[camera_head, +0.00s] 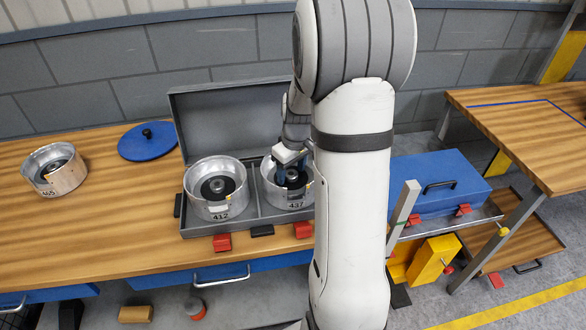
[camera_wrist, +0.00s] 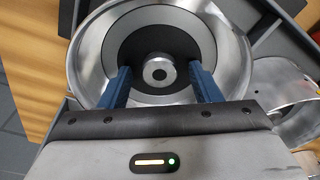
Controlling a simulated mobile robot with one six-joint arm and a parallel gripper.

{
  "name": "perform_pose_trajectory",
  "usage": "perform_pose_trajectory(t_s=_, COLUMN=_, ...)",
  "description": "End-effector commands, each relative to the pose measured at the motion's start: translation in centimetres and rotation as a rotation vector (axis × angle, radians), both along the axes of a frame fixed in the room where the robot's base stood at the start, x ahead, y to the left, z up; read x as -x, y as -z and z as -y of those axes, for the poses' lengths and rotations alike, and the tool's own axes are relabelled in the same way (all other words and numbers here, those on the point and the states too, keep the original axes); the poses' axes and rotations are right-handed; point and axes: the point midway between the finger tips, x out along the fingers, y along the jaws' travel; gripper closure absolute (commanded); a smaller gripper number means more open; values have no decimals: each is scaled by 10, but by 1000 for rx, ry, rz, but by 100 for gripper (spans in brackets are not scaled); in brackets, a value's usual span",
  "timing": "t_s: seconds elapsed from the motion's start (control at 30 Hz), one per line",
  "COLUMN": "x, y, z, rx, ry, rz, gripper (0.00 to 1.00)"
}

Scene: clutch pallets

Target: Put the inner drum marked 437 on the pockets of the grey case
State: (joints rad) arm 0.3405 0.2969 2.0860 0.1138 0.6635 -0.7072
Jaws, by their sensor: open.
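The inner drum marked 437 (camera_head: 297,203) is a silver metal drum in the right pocket of the open grey case (camera_head: 252,222). My arm covers part of its right side. My gripper (camera_head: 291,178) is over and partly inside this drum. In the wrist view, a silver drum (camera_wrist: 228,30) with a dark ring and a central hub (camera_wrist: 159,72) lies below my gripper (camera_wrist: 160,88). The two blue fingers are apart, one on each side of the hub, with gaps to it. A drum marked 412 (camera_head: 215,205) sits in the left pocket.
A drum marked 465 (camera_head: 67,178) and a blue round lid (camera_head: 147,142) with a black knob stand on the wooden bench (camera_head: 95,225) to the left. The case lid stands open behind the pockets. A blue box (camera_head: 430,180) is at the right.

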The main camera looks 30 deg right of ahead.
Motion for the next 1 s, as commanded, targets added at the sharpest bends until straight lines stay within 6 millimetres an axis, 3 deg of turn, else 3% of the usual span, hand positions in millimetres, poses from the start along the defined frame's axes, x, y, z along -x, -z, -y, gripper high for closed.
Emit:
perform_pose_trajectory(t_s=0.27, x=0, y=-11, z=1, rx=1, ry=1, rz=3, gripper=43)
perform_pose_trajectory(t_s=0.7, x=11, y=-98, z=4, rx=2, ry=2, rz=4, gripper=43)
perform_pose_trajectory(t_s=0.9, x=14, y=-119, z=4, rx=0, ry=2, rz=1, gripper=43)
perform_pose_trajectory(t_s=1.0, x=22, y=-125, z=-6, rx=2, ry=12, rz=6, gripper=43)
